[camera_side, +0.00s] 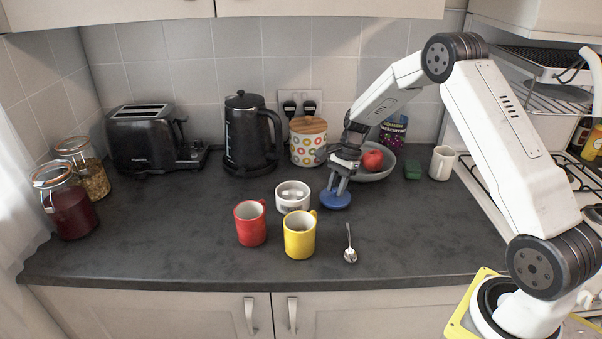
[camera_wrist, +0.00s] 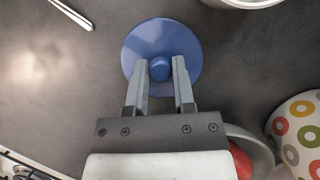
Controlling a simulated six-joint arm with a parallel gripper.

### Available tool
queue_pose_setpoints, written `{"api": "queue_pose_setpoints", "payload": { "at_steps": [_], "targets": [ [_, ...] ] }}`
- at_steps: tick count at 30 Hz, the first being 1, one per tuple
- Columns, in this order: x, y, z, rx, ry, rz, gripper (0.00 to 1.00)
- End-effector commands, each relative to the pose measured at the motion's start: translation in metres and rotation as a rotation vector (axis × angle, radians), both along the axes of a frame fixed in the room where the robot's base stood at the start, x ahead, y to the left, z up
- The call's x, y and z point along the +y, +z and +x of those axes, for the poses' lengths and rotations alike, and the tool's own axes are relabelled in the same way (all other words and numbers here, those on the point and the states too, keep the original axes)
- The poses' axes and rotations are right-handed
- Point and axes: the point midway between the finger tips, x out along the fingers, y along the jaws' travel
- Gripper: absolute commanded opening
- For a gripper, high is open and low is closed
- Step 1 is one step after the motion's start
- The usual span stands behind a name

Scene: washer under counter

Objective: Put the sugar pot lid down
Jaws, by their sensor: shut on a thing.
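The blue sugar pot lid (camera_side: 335,200) is a round disc with a small knob, at or just above the dark counter, right of the white sugar pot. I cannot tell whether it touches the counter. My gripper (camera_side: 338,190) is over it, pointing down, shut on the knob. In the wrist view the lid (camera_wrist: 145,42) lies below the fingers, with its knob between the fingertips of my gripper (camera_wrist: 160,70). The white sugar pot (camera_side: 293,197) stands open on the counter, with pale contents showing inside.
A yellow mug (camera_side: 300,236), a red mug (camera_side: 250,224) and a spoon (camera_side: 349,245) are in front. Behind are a bowl (camera_side: 377,174) with a red apple, a dotted canister (camera_side: 307,147) and a black kettle (camera_side: 249,138).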

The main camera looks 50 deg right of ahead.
Motion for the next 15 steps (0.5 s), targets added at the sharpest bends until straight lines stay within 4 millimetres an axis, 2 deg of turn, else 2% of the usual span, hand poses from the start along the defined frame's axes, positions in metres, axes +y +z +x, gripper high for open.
{"api": "queue_pose_setpoints", "payload": {
  "at_steps": [4, 15],
  "targets": [
    [-0.0001, -0.0087, -0.0001, 0.000, 0.000, 0.000, 0.00],
    [-0.0002, -0.0108, 0.0000, -0.001, 0.000, -0.001, 0.00]
  ]
}}
